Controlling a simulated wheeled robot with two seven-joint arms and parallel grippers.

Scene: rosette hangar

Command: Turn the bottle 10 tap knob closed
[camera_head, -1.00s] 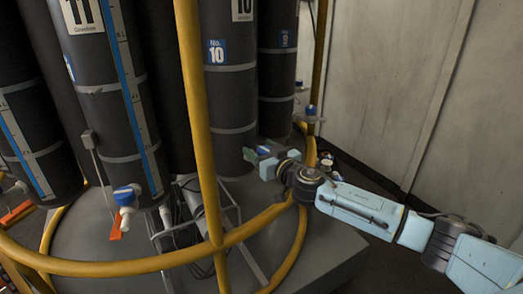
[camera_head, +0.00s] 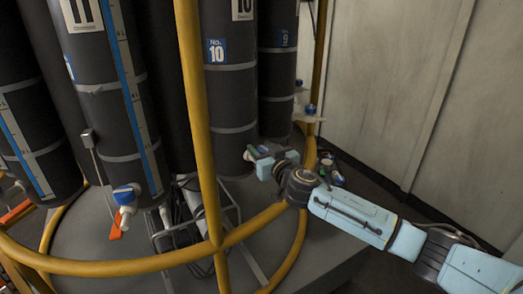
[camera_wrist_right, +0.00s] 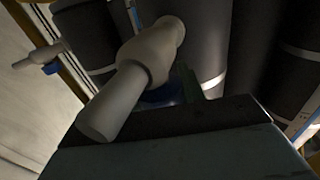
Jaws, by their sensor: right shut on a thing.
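Bottle 10 (camera_head: 231,100) is a tall dark cylinder with a blue "No. 10" label, upright behind the yellow rail. My right gripper (camera_head: 257,153) is at its lower right side, shut on the tap knob. In the right wrist view the pale tap body (camera_wrist_right: 140,72) runs diagonally in front of the bottle. The blue knob (camera_wrist_right: 164,95) shows partly beneath it, between the tap and my dark gripper edge; most of the knob is hidden. In the head view the gripper covers the tap. My left gripper is not in view.
A yellow rail (camera_head: 190,90) with an upright post curves in front of the bottles. Bottle 11 (camera_head: 100,90) stands left, with its own blue-knobbed tap (camera_head: 126,195). Bottle 9 (camera_head: 277,80) stands right, its tap (camera_head: 309,112) near another yellow post. A pale wall is at right.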

